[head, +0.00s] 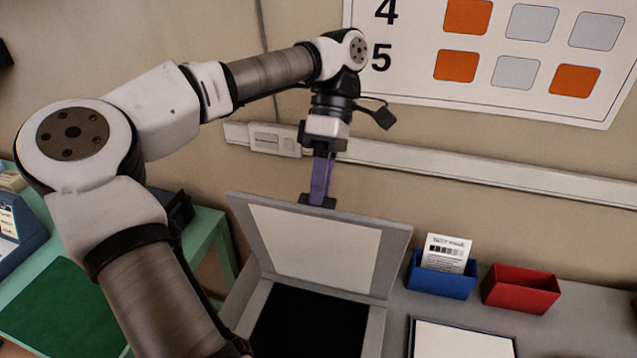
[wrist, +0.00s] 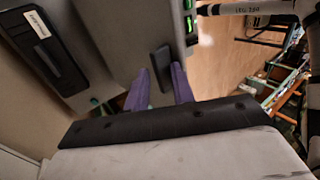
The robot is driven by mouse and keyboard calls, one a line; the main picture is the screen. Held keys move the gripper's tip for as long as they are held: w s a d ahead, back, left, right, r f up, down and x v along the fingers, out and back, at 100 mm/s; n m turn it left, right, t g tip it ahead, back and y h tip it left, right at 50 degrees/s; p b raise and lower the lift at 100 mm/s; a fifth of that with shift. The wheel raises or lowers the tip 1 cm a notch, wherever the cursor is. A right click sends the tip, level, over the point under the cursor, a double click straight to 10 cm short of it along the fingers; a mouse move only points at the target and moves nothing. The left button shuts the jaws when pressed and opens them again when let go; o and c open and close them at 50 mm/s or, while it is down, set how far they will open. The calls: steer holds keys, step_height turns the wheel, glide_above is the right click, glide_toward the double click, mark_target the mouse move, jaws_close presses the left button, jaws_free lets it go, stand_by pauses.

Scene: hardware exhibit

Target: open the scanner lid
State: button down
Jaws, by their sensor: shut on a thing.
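The grey scanner lid (head: 398,250) stands raised and tilted up at the back of the scanner, its pale inner panel facing the head camera. Below it the grey scanner body (head: 375,330) shows its black bed. My gripper (head: 319,197) is at the lid's upper edge, its purple fingers pointing down. It is shut on the dark lid handle (head: 329,203), which partly shows beside the fingers. In the wrist view the handle (wrist: 160,62) is a dark tab between the two purple fingers of my gripper (wrist: 163,80). The finger contact itself is not clear.
A blue bin (head: 441,282) with a printed card and a red bin (head: 520,290) stand right of the scanner. A white sheet (head: 462,340) lies in front of them. A wall rail (head: 440,163) runs behind my gripper. A green table (head: 208,232) is at left.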

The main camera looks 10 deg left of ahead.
steer(key=c, duration=1.6)
jaws_free()
steer(key=shift+w+f, duration=0.2)
steer(key=shift+f, duration=0.7)
steer(key=o, duration=0.5)
steer(key=shift+w+f, duration=0.2)
steer(key=shift+w, duration=0.2)
steer(key=shift+s+r, duration=0.1)
steer(key=shift+r, duration=0.1)
steer(key=shift+c, duration=1.1)
steer(key=shift+c, duration=0.2)
